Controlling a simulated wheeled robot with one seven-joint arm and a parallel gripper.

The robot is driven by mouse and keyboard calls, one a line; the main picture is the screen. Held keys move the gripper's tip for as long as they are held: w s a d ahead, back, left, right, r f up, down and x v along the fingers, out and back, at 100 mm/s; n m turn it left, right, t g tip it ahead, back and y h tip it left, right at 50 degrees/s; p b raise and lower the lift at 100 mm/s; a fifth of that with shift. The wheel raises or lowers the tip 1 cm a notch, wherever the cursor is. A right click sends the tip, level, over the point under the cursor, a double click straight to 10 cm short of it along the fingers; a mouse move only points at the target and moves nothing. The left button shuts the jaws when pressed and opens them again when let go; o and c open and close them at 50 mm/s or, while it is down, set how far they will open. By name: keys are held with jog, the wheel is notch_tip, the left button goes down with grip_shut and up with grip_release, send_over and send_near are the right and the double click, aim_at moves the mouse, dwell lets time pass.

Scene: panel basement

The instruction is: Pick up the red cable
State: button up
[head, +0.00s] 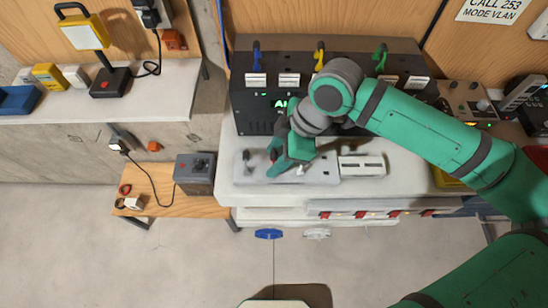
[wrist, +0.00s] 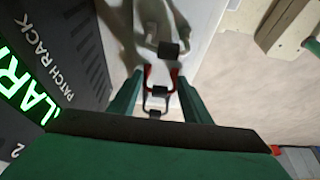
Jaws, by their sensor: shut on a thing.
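My gripper (head: 277,160) is low over a pale grey plate (head: 322,176) on the white counter, in front of the black patch rack. In the wrist view its two green fingers (wrist: 160,80) are closed in on a small thing with red sides and black parts, which I take to be the red cable (wrist: 174,74). A dark block (wrist: 168,49) stands just beyond the fingertips. In the head view the gripper and wrist hide most of the held thing. I cannot tell whether it touches the plate.
The patch rack (head: 250,118) has blue, yellow and green cables (head: 382,58) on top. A white socket block (head: 362,167) lies right of the gripper. A grey box (head: 195,168) stands on a low wooden bench (head: 180,205) at left. The floor in front is mostly clear.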

aim_at(275, 154)
jog(key=shift+r, duration=0.1)
jog(key=shift+r, duration=0.45)
notch_tip(275, 154, up, 2)
jog(key=shift+r, duration=0.2)
jog(key=s+d+r, duration=0.3)
jog(key=s+r, duration=0.6)
jog(key=s, duration=0.4)
jog(key=shift+s+d+r, duration=0.15)
jog(key=shift+s+r, duration=0.15)
jog(key=shift+s, duration=0.05)
jog(key=shift+w, duration=0.1)
jog(key=shift+d, duration=0.1)
